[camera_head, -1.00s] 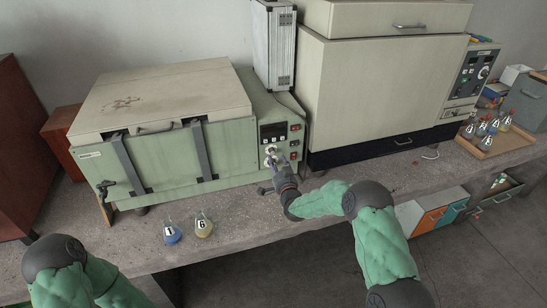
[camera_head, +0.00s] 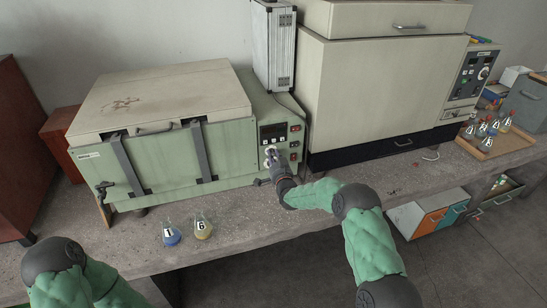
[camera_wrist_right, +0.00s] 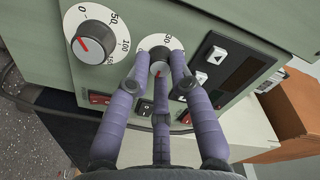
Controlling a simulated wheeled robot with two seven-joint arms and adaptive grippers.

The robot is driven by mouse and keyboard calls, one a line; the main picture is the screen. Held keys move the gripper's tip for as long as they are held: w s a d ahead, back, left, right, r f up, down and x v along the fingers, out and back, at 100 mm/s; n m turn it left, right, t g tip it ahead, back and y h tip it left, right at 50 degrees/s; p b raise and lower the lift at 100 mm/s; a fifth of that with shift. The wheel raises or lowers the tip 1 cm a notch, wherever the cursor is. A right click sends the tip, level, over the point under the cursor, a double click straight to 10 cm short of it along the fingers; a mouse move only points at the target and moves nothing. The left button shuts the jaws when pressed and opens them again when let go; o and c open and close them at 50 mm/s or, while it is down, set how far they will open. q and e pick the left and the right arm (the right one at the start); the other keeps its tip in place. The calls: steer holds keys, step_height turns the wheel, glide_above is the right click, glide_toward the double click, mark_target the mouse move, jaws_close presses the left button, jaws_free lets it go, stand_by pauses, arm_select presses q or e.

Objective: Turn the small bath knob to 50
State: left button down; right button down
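The green bath (camera_head: 160,170) stands at the left of the bench, with a dark display and knobs on its right front panel. In the right wrist view the small bath knob (camera_wrist_right: 160,66), with a red mark low on its face, sits in a white dial with 0 at its left. My right gripper (camera_head: 271,154) is at the panel. In the wrist view its three purple fingers (camera_wrist_right: 160,72) surround the small knob, fingertips close to its sides; contact is unclear. The larger knob (camera_wrist_right: 88,46) is left of it. My left arm shows lower left; its gripper is out of view.
Two labelled flasks (camera_head: 173,235) (camera_head: 203,228) stand on the bench in front of the bath. A large beige oven (camera_head: 375,85) is to the right, and a tray of flasks (camera_head: 487,150) is at the far right. A red switch (camera_wrist_right: 98,98) is near the fingers.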

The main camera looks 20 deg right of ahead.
steer(key=n+y+b, duration=0.1)
steer(key=n+b, duration=1.2)
steer(key=n, duration=1.1)
steer(key=shift+f, duration=0.1)
steer(key=shift+n, duration=0.4)
stand_by(0.4)
steer(key=c, duration=1.1)
jaws_free()
steer(key=shift+d, duration=0.1)
